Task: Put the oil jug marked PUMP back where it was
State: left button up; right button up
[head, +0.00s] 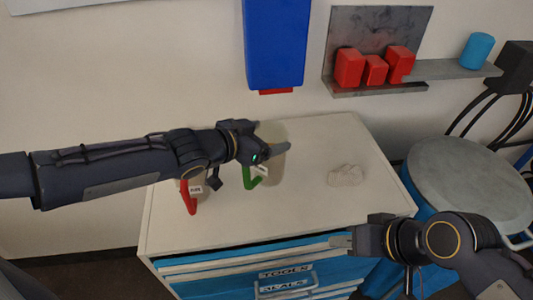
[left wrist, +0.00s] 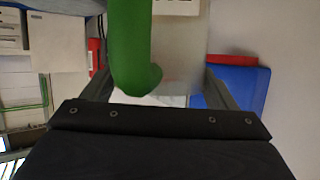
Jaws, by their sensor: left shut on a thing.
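A pale, translucent jug with a green handle (head: 250,180) is at the back of the cabinet top in the head view. Neither label is legible. My right gripper (head: 340,242) is at the cabinet's front edge; its jaw gap is unclear.
The white cabinet top (head: 310,205) has free room right of the jugs, around a crumpled pale cloth (head: 346,175). A blue box (head: 276,45) hangs on the wall behind. A round-lidded drum (head: 470,185) stands right.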

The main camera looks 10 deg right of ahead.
aim_at(270, 173)
pick_arm(q)
jog(key=f+b, duration=0.1)
jog(key=f, duration=0.1)
jog(key=f+b, duration=0.1)
jog(key=shift+w+d+f+b, duration=0.25)
jog(key=shift+w+f+b, duration=0.05)
jog(key=shift+f, duration=0.2)
jog(key=shift+f, duration=0.2)
jog(key=o, duration=1)
jog(key=shift+o, duration=0.2)
jog(key=shift+r, duration=0.1)
